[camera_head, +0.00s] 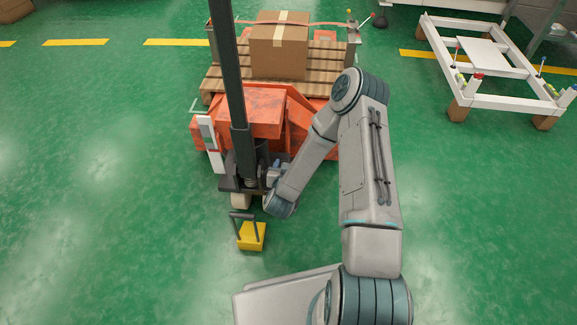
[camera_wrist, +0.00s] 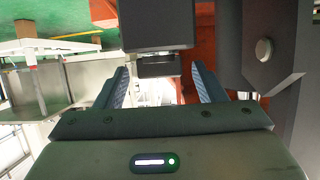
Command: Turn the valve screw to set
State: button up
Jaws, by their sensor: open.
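An orange pallet truck (camera_head: 262,112) with a dark upright handle column (camera_head: 236,85) stands ahead of me. My gripper is at the base of that column in the head view, mostly hidden behind my own forearm. In the wrist view my gripper (camera_wrist: 160,90) is open, its two fingers spread apart. A dark block with a smaller dark piece (camera_wrist: 158,65) below it shows between and beyond the fingertips. I cannot tell whether that piece is the valve screw, or whether the fingers touch it. No screw can be made out in the head view.
A cardboard box (camera_head: 280,48) sits on a wooden pallet (camera_head: 215,80) on the truck. A yellow pedal-like part (camera_head: 252,237) is low at the front. A white frame (camera_head: 487,60) stands at the right. The green floor at left is clear.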

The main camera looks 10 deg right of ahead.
jog(key=p+v, duration=0.4)
jog(key=v, duration=0.9)
jog(key=shift+s+r, duration=0.15)
jog(key=shift+s, duration=0.15)
jog(key=shift+a, duration=0.1)
jog(key=w+a+r+n+g+y+p, duration=0.1)
jog(key=w+r+n+g+y+p, duration=0.15)
jog(key=r+p, duration=1.05)
jog(key=w+a+r+n+g+y+p, duration=0.1)
jog(key=w+r+g+y+p, duration=0.35)
jog(key=r, duration=1.65)
jog(key=s+d+r+g+h+p, duration=0.1)
jog(key=s+d+r+p, duration=0.2)
jog(key=s+r+p, duration=0.4)
jog(key=s+d+r+g+h+p, duration=0.1)
jog(key=s+d+r+p, duration=0.3)
jog(key=s+r+p, duration=0.4)
jog(key=s+r, duration=0.3)
jog(key=r, duration=0.4)
jog(key=s+r+g, duration=0.1)
jog(key=s+r, duration=0.3)
jog(key=r, duration=0.3)
jog(key=shift+r, duration=0.35)
